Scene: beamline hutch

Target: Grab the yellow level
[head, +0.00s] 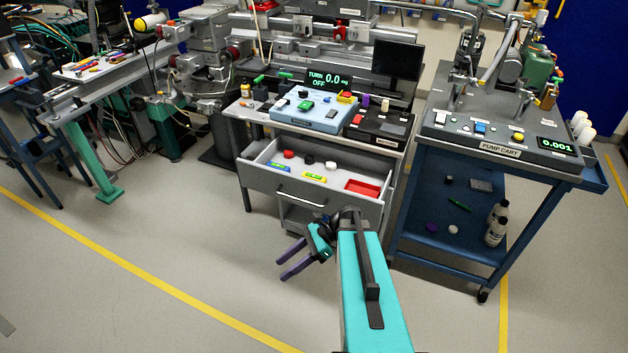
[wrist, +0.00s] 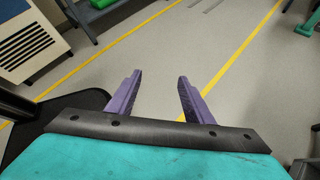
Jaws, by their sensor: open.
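A small yellow bar with green on it (head: 313,178), which looks like the yellow level, lies flat in the open drawer (head: 258,193) of the grey workbench. A similar small bar, green and blue (head: 277,165), lies to its left. My gripper (head: 280,269) has purple fingers. It is open and empty, in front of and below the drawer, pointing left, apart from both bars. In the wrist view my gripper (wrist: 159,76) has only floor between and beyond its fingers. Neither bar shows there.
The drawer also holds red, black and white round pieces and a red tray (head: 362,188). The benchtop above carries a blue panel (head: 313,118) and a black box (head: 375,128). A blue pump cart (head: 490,150) stands at the right. The floor at left is clear.

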